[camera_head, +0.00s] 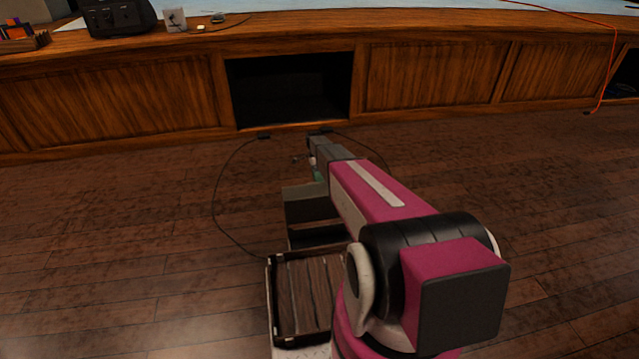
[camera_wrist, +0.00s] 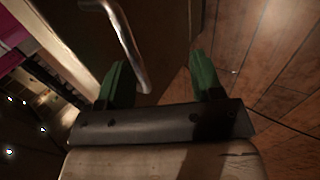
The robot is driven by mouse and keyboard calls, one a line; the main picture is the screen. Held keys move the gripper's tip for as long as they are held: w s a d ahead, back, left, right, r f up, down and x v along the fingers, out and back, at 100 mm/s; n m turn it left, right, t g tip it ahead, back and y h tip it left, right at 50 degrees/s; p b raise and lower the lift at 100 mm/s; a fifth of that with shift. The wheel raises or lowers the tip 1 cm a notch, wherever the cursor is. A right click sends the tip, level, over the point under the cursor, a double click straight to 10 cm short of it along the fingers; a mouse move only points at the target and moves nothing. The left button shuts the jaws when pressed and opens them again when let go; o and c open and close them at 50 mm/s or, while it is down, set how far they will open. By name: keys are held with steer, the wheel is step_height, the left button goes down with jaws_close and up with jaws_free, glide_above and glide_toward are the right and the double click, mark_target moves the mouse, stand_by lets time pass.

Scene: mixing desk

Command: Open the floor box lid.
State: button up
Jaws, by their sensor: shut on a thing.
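My gripper (camera_head: 318,177) is at the lid's upper edge. The lid's dark face (camera_wrist: 165,25) shows behind the handle. My arm hides part of the box's right side.
A wooden desk front (camera_head: 110,95) with a dark open recess (camera_head: 290,90) stands behind the box. A thin black cable (camera_head: 216,195) curves over the floor left of the box. The wooden floor (camera_head: 110,250) is otherwise clear at left and right.

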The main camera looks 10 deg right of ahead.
steer(key=shift+t, duration=0.6)
steer(key=w+f, duration=0.3)
steer(key=shift+f, duration=0.25)
jaws_close()
steer(key=shift+w+f, duration=0.35)
steer(key=shift+w, duration=0.25)
steer(key=shift+w+f, duration=0.35)
steer(key=shift+w, duration=0.2)
steer(key=shift+o, duration=0.3)
jaws_free()
steer(key=shift+s+r+g, duration=0.2)
steer(key=shift+s+g, duration=0.1)
steer(key=shift+s, duration=0.15)
steer(key=shift+o, duration=0.5)
steer(key=shift+w+r, duration=0.7)
steer(key=shift+w, duration=0.25)
steer(key=shift+o, duration=1.1)
steer(key=shift+w, duration=0.1)
steer(key=w+f, duration=0.7)
steer(key=w, duration=0.3)
steer(key=shift+w+f, duration=0.2)
steer(key=shift+f, duration=0.05)
steer(key=shift+r, duration=0.1)
